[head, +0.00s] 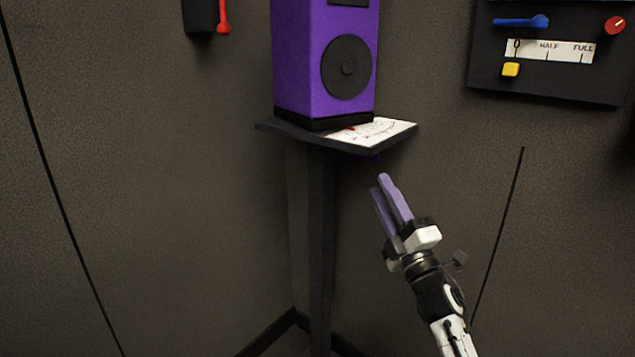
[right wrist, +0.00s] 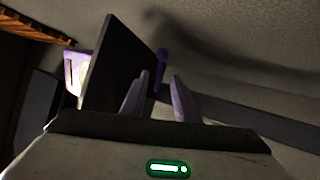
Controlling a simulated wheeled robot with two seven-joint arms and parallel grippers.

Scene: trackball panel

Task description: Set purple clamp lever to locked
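The purple clamp lever shows in the right wrist view as a slim purple stem with a round knob (right wrist: 162,57), beside the dark shelf plate (right wrist: 110,70). My right gripper (head: 379,184) has pale purple fingers pointing up toward the shelf's underside, below and slightly right of that bit. In the right wrist view its fingers (right wrist: 154,88) are apart, with the lever seen between them in the picture. I see no contact. My left gripper is out of view.
A purple speaker (head: 300,65) and a white printed sheet (head: 385,130) are on the shelf, which has a dark post in the corner. A dark wall panel (head: 560,85) with a blue lever, yellow slider and red knob is at right. A red lever (head: 223,18) is at upper left.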

